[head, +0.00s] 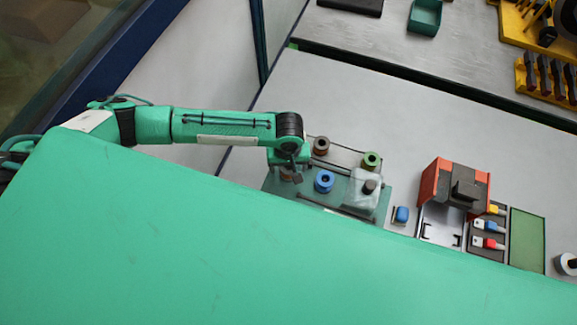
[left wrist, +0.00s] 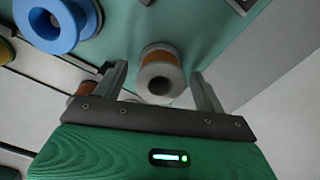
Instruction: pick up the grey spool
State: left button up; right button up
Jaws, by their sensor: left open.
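The grey spool (left wrist: 160,76) stands on the green board (left wrist: 205,30) in the left wrist view. It has grey flanges, a copper-coloured winding and a dark centre hole. My left gripper (left wrist: 158,70) is open, with one finger on each side of the spool in the picture and visible gaps on both sides. I cannot tell how far down the fingers reach along it. In the head view my left gripper (head: 292,172) is over the left end of the board and mostly hides the spool. My right gripper is not in view.
A blue spool (head: 324,181) stands close to the right of my left gripper. A brown spool (head: 321,145), a green spool (head: 371,160) and a pale translucent block (head: 364,190) are nearby. An orange-and-black fixture (head: 455,185) stands further right. The table (head: 400,110) behind is clear.

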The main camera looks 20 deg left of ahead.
pick_arm(q)
jog(key=c, duration=1.1)
jog(key=shift+r, duration=0.1)
